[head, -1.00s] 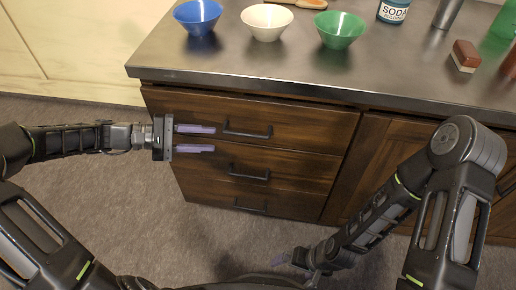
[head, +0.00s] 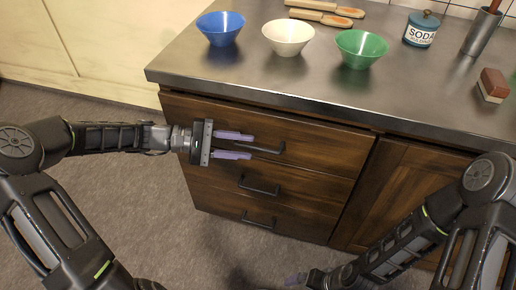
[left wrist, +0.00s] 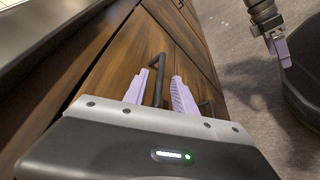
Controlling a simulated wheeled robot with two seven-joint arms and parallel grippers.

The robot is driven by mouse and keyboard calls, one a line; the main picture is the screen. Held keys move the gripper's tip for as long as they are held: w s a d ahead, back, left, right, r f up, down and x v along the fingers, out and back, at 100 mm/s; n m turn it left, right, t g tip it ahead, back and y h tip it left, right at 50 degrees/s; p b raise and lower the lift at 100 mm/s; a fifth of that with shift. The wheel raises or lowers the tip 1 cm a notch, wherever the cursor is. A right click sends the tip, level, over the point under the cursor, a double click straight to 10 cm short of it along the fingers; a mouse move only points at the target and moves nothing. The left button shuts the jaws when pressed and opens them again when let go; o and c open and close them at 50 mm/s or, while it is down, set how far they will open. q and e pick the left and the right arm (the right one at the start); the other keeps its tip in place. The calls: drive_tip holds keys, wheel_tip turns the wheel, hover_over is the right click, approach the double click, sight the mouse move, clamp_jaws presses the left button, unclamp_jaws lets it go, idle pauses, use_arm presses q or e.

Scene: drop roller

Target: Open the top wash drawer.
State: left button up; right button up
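The top drawer (head: 325,146) is the upper of several dark wood drawer fronts under the counter, and it is shut. Its black bar handle (head: 268,148) is partly hidden behind my left gripper (head: 235,146). My left gripper is open, its two lilac fingers spread and pointing at the handle. In the left wrist view the handle (left wrist: 157,72) shows between and just beyond the fingertips; I cannot tell whether they touch it. My right gripper (head: 300,281) is low near the floor at the bottom of the head view, away from the drawers; its finger opening is unclear.
The lower drawers have handles (head: 259,187) of their own. On the steel counter (head: 300,85) stand a blue bowl (head: 221,30), a white bowl (head: 287,38), a green bowl (head: 361,50) and a soda tin (head: 421,31). A cupboard door (head: 400,185) is to the right. Floor left of the drawers is clear.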

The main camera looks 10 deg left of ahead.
sight(251, 148)
use_arm(q)
drive_tip(key=x, duration=0.4)
drive_tip(key=shift+d+f+b, duration=0.1)
drive_tip(key=shift+d+b, duration=0.05)
drive_tip(key=shift+b, duration=0.15)
drive_tip(key=shift+c, duration=0.5)
clamp_jaws()
idle(0.6)
